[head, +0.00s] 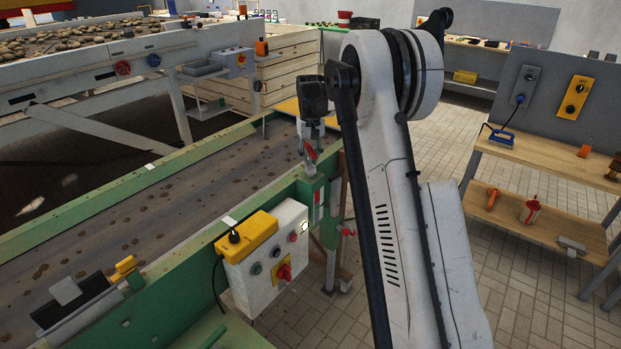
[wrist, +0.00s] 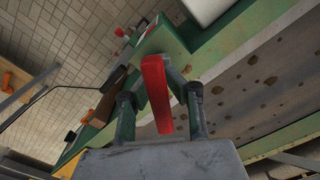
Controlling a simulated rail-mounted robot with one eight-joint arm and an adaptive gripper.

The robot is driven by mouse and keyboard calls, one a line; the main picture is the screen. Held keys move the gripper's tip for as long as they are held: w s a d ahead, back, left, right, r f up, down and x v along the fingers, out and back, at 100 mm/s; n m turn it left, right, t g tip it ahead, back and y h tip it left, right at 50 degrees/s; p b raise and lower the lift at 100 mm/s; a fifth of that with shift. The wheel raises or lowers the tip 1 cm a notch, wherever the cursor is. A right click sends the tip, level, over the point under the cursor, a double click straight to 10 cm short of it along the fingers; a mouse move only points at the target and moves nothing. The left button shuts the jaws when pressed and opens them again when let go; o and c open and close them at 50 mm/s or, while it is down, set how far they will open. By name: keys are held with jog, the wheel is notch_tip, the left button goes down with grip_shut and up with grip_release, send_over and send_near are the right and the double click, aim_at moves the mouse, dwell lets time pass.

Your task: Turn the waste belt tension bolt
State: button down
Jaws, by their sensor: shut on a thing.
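The waste belt (head: 150,215) runs in a green frame (head: 200,255), with dark spots on its surface. A red handle (head: 311,152), seemingly that of the tension bolt, stands on a green block at the frame's near right corner. My gripper (head: 308,150) points down at this handle from above. In the wrist view the red handle (wrist: 155,88) lies between the two fingers of my gripper (wrist: 162,78), which are shut on it. The bolt's shaft under the handle is hidden.
A white control box (head: 272,258) with a yellow top and red switch hangs on the frame's near side. A potato conveyor (head: 110,55) stands at the back left. A wooden workbench (head: 540,150) stands at right. Tiled floor (head: 510,270) lies open between.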

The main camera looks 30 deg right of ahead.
jog(key=shift+f+b, duration=0.45)
jog(key=shift+f, duration=0.3)
jog(key=shift+n, duration=0.3)
jog(key=n+b, duration=0.1)
jog(key=n, duration=0.3)
jog(key=n+b, duration=0.1)
jog(key=n, duration=0.4)
jog(key=n+b, duration=0.1)
jog(key=n, duration=1.1)
jog(key=shift+b, duration=0.4)
jog(key=shift+m, duration=0.4)
jog(key=shift+r, duration=0.1)
